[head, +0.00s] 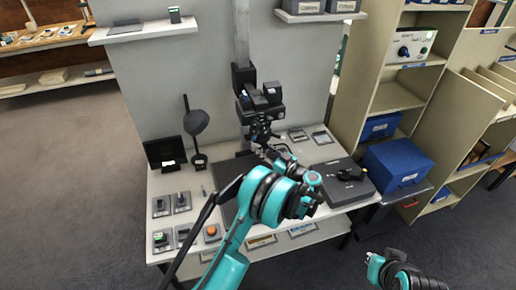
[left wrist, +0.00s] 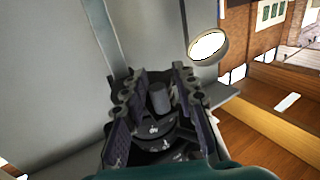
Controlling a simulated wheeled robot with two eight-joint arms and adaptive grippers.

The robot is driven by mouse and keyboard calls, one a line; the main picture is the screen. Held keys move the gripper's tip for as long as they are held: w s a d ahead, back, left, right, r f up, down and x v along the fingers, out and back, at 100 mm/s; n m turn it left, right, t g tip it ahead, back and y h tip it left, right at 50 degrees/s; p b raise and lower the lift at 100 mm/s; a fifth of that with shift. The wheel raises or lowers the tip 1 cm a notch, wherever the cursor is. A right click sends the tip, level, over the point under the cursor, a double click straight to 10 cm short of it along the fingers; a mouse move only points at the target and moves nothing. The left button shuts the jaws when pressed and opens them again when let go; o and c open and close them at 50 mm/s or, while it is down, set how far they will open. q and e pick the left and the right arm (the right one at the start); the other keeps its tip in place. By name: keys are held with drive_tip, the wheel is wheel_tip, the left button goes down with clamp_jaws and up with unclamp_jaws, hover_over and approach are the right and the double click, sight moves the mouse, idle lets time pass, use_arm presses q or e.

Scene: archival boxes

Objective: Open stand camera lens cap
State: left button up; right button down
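The black stand camera (head: 262,98) is mounted on a grey column (head: 242,40) above the bench. My left gripper (head: 264,150) is just below the camera, close under its lower end. The lens cap cannot be made out; the camera's underside is small and partly hidden by the gripper. In the left wrist view my left gripper (left wrist: 157,85) has its fingers apart, with a dark grey cylinder (left wrist: 160,98) between them; I cannot tell what it is or whether the fingers touch it. My right gripper (head: 375,265) is low at the right, away from the bench.
A dark lamp (head: 195,120) and a black panel (head: 165,152) stand left of the camera. A dark grey box (head: 346,190) with a black item on it lies at right. A blue box (head: 397,165) stands beyond. Small devices fill the bench's front left.

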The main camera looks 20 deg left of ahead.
use_arm(q)
drive_tip(key=shift+x, duration=0.8)
clamp_jaws()
